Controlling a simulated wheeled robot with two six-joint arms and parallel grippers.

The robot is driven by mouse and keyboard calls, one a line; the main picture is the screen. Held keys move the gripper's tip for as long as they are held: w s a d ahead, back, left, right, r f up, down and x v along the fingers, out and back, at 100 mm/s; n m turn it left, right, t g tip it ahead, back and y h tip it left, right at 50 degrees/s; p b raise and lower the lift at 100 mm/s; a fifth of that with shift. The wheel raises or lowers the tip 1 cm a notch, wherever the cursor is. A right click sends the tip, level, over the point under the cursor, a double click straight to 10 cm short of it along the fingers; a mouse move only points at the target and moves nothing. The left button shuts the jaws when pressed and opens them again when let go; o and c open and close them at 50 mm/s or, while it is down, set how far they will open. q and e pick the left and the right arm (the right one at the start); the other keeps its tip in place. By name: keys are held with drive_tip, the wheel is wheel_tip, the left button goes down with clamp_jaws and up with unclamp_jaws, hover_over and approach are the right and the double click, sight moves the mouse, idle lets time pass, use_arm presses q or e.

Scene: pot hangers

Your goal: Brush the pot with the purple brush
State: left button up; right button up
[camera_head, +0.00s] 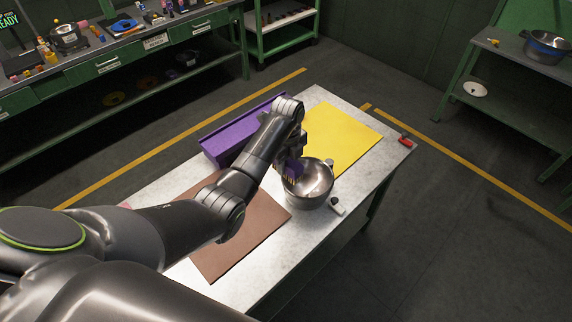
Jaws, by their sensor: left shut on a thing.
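A metal pot (312,186) stands upright on the light table, between the brown mat and the yellow mat. My left arm reaches in from the left, and my left gripper (292,160) is over the left rim of the pot. It is shut on the purple brush (294,168), whose bristles point down at the pot's left inner side. I cannot tell whether the bristles touch the metal. My arm hides part of the brush and the gripper's fingertips. My right gripper is not in view.
A purple bin (232,137) stands at the table's far left edge. A yellow mat (345,135) and a brown mat (245,235) lie flat. A small white-and-dark item (337,206) is beside the pot; a red item (406,141) lies at the right corner.

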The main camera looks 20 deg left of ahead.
use_arm(q)
drive_tip(key=shift+w+d+r, duration=0.1)
drive_tip(key=shift+r, duration=0.25)
wheel_tip(320, 180, up, 2)
drive_tip(key=shift+r, duration=1.7)
